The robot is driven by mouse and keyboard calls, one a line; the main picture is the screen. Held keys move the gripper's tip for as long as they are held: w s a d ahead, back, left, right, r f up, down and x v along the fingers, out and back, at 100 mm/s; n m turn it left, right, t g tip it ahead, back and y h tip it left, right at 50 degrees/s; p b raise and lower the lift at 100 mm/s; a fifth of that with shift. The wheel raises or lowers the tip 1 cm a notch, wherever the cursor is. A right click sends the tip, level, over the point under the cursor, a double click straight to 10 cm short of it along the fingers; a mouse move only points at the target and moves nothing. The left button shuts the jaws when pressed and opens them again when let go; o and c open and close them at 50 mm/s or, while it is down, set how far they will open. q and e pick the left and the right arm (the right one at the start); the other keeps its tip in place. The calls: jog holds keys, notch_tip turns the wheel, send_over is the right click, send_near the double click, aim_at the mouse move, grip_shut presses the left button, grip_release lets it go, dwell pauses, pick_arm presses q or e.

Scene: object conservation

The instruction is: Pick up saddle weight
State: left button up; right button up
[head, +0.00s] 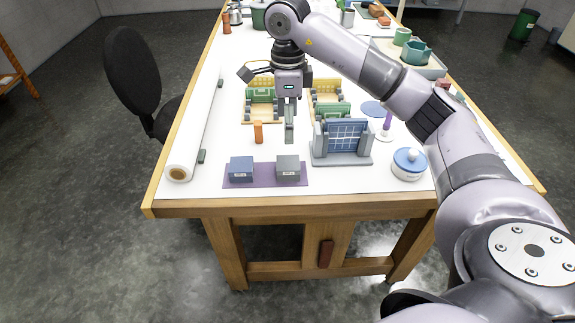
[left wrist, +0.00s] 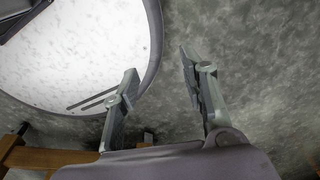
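A blue block (head: 241,170) and a grey block (head: 288,169) lie side by side on a purple mat (head: 264,183) near the table's front edge. Each has a small pale mark on its front. I cannot tell for sure which thing is the saddle weight. My right gripper (head: 290,138) points down over the table, behind the grey block in the head view and apart from it. Its fingers are seen edge-on, so their gap is hidden. My left gripper (left wrist: 160,95) shows only in the left wrist view, open and empty, over the floor.
A grey stand with a blue grid panel (head: 345,140) and a blue-lidded white jar (head: 409,163) stand to the right. A white roll (head: 180,172) lies along the left edge.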

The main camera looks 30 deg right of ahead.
notch_tip(320, 180, down, 4)
jog(key=shift+w+r+p, duration=0.1)
jog(key=shift+w+p, duration=0.05)
jog(key=shift+p, duration=0.4)
jog(key=p, duration=0.1)
send_over(288, 162)
notch_tip(288, 162, down, 4)
jog(key=shift+a+f, duration=0.15)
jog(key=shift+f, duration=0.1)
notch_tip(288, 162, down, 5)
jog(key=p, duration=0.3)
jog(key=shift+r, duration=0.15)
jog(key=shift+f, duration=0.35)
pick_arm(q)
jog(key=r, duration=0.5)
jog(key=shift+w+r, duration=0.15)
jog(key=shift+w, duration=0.1)
pick_arm(e)
jog(key=shift+c, duration=0.4)
pick_arm(q)
jog(key=shift+w, duration=0.25)
pick_arm(e)
jog(key=shift+r, duration=0.1)
jog(key=c, duration=1.5)
